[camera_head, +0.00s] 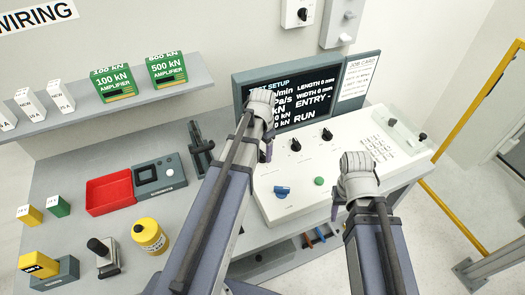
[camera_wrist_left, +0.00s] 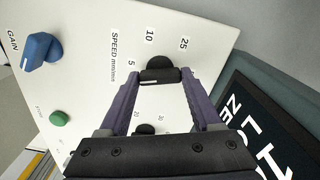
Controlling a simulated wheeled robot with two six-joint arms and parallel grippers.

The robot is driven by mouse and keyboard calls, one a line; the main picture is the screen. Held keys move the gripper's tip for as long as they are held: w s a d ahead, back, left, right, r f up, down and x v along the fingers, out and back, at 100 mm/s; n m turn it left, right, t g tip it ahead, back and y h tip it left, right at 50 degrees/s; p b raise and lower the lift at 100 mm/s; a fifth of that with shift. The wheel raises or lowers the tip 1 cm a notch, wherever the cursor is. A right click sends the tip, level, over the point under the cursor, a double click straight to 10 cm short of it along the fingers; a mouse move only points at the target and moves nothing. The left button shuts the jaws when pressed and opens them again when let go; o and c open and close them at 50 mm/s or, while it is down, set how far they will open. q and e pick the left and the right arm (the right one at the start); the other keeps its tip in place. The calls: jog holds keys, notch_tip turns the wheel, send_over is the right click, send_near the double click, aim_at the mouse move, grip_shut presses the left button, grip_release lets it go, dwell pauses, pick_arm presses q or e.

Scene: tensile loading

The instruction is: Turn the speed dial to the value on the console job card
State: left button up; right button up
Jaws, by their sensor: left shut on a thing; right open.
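The speed dial (camera_wrist_left: 159,66) is a black knob on the white console panel (camera_wrist_left: 85,75), beside the printed words SPEED mm/min and the values 5, 10 and 25. My left gripper (camera_wrist_left: 160,77) is shut on it, one purple finger at each side. Its pointer direction is not clear. In the head view my left gripper (camera_head: 265,148) is over the console's left part and hides the dial. The job card (camera_head: 357,78) is a white sheet right of the screen; its values are too small to read. My right gripper (camera_head: 338,208) is open and empty over the console front.
Other black knobs (camera_head: 295,145) (camera_head: 327,134), a blue gain knob (camera_head: 282,191) and a green button (camera_head: 319,181) stand on the console. The screen (camera_head: 310,92) rises behind. A red tray (camera_head: 109,193) and a yellow bottle (camera_head: 150,236) are on the bench at left.

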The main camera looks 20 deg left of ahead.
aim_at(262, 153)
pick_arm(q)
jog(key=shift+m, duration=1.9)
jog(key=o, duration=1.4)
jog(key=shift+r, duration=0.1)
notch_tip(262, 153, up, 8)
jog(key=p, duration=0.8)
jog(key=shift+f, duration=0.2)
jog(key=shift+s+f, duration=0.1)
